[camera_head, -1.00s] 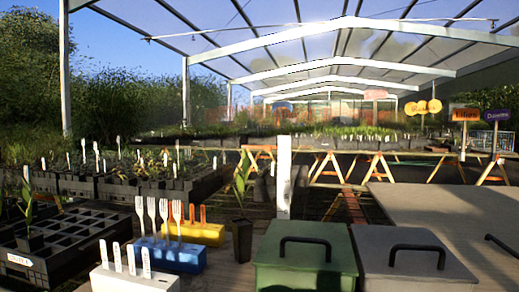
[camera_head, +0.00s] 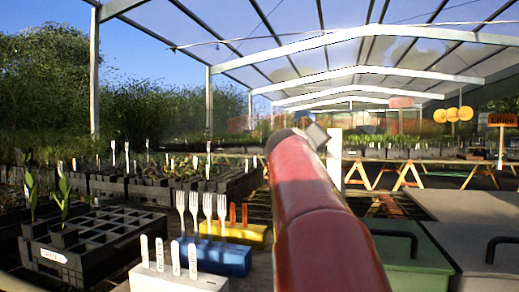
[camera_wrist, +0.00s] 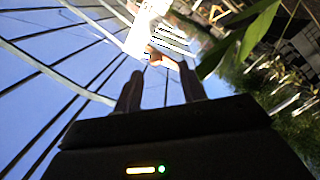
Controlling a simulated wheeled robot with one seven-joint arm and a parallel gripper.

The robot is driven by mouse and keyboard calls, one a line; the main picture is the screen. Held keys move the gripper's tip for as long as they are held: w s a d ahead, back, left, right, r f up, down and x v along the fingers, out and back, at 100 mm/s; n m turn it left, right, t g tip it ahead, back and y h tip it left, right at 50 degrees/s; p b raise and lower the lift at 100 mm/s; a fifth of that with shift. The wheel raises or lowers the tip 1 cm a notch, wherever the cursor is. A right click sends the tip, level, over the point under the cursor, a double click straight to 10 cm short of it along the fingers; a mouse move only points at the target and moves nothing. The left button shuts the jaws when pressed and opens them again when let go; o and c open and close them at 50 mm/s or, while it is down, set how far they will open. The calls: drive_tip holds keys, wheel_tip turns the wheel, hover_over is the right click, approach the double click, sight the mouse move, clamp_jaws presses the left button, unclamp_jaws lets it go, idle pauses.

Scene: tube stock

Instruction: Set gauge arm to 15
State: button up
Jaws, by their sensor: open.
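A white upright post (camera_head: 335,160), probably the gauge, stands behind my raised red arm in the head view. A bright white board with dark marks (camera_wrist: 145,30), likely the same post, shows tilted at the top of the wrist view; its numbers are unreadable. A small pinkish piece (camera_wrist: 167,59) lies at its lower end, just beyond my fingertips; I cannot tell whether it is the gauge arm. My gripper (camera_wrist: 160,76) is open, its two dark fingers apart with nothing clearly between them.
Left stand a black cell tray (camera_head: 100,238) with seedlings, a white block (camera_head: 178,280), a blue block (camera_head: 225,259) and a yellow block (camera_head: 245,233). A green lidded box (camera_head: 410,262) stands right. Long leaves (camera_wrist: 255,35) hang near the fingers' right.

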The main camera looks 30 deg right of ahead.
drive_tip(key=x, duration=0.2)
drive_tip(key=p+x, duration=0.1)
drive_tip(key=x, duration=0.2)
drive_tip(key=p+x, duration=0.1)
drive_tip(key=x, duration=0.2)
drive_tip(key=shift+d+r, duration=0.2)
drive_tip(key=shift+r, duration=0.2)
clamp_jaws()
